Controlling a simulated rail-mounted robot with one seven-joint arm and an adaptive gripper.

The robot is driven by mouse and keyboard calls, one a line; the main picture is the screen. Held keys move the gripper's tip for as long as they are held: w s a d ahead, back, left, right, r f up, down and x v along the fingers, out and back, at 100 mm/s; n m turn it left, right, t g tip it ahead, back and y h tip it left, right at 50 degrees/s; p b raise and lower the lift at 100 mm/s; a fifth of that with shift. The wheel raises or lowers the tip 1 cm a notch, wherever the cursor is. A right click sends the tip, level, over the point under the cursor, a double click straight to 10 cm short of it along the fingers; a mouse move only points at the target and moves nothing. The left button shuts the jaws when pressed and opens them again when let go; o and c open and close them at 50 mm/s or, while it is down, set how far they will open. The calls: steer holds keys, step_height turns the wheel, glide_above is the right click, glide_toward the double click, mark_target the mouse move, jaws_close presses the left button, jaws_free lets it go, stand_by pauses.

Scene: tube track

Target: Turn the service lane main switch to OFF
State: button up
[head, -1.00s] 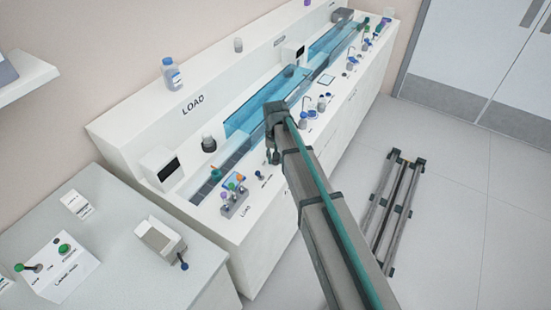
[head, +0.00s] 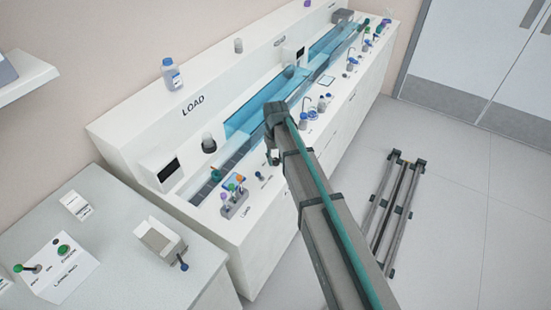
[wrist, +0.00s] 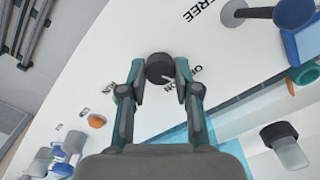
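My gripper (wrist: 160,72) points down at the counter in the wrist view, its two teal-and-grey fingers spread. A round dark knob (wrist: 158,67) with a pale pointer mark sits between the fingertips. The fingertips are close on both sides of it; I cannot tell whether they touch. In the head view my gripper (head: 275,156) is over the front edge of the long white counter (head: 262,205), and my arm hides the knob.
An orange knob (wrist: 97,121) and a dark-capped bottle (wrist: 285,145) stand nearby in the wrist view. A rack of coloured tubes (head: 235,205) is left of my gripper in the head view. A control box (head: 60,268) stands on the grey bench (head: 120,270).

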mark_target(276, 160)
steer(key=o, duration=0.3)
steer(key=shift+o, duration=0.2)
step_height(276, 160, up, 12)
stand_by(0.5)
steer(key=shift+f, duration=0.1)
